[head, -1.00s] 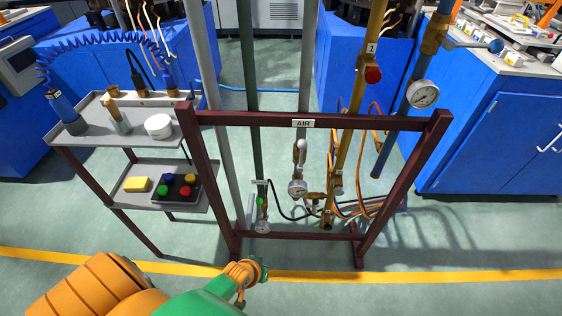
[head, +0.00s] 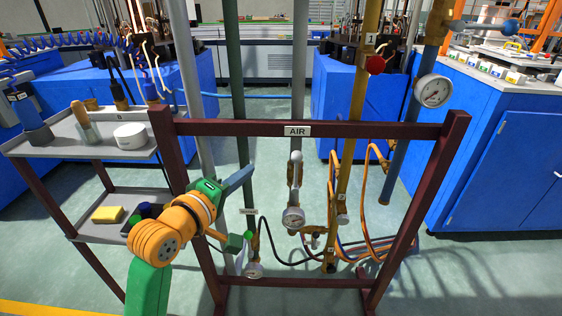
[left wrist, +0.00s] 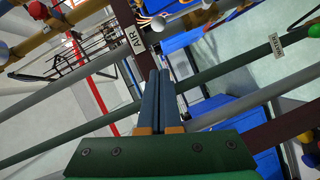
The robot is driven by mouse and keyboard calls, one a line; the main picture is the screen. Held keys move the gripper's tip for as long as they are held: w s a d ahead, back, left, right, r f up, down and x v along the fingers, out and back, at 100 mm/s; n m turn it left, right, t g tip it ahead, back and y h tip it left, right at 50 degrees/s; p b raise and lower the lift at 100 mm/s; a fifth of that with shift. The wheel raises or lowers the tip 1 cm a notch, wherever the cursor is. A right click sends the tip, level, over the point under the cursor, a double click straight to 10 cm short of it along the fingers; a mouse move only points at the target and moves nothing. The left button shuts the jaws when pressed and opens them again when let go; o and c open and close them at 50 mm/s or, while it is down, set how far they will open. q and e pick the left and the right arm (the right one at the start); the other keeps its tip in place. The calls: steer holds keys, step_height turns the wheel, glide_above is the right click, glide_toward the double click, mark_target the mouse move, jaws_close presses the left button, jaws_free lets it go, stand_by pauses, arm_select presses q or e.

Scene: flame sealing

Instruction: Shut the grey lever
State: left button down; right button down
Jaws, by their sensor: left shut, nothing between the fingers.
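The grey lever (head: 296,167) is on the grey AIR pipe in the middle of the head view. It points up along the pipe, with a pale rounded end on top and a round gauge (head: 293,218) below it. My left gripper (head: 249,170) is to the left of the lever, apart from it, near the dark green pipe. Its two blue-grey fingers are together and empty, and they also show together in the left wrist view (left wrist: 159,75). I cannot clearly make out the lever in the wrist view. My right gripper is not in view.
A dark red frame (head: 380,131) with an AIR label (head: 297,131) surrounds the pipes. A yellow pipe (head: 358,120) with a red knob stands right of the lever. A grey shelf cart (head: 75,150) is on the left. Hoses hang low behind the frame.

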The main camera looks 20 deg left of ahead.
arm_select(q)
glide_above(296, 173)
steer(key=s+a, duration=0.5)
steer(key=f, duration=0.2)
steer(key=shift+w+d+f, duration=0.2)
steer(key=shift+w+d, duration=0.2)
steer(key=shift+d, duration=0.25)
steer(key=shift+w+d+f, duration=0.2)
steer(key=shift+w+d, duration=0.2)
steer(key=shift+d, duration=0.2)
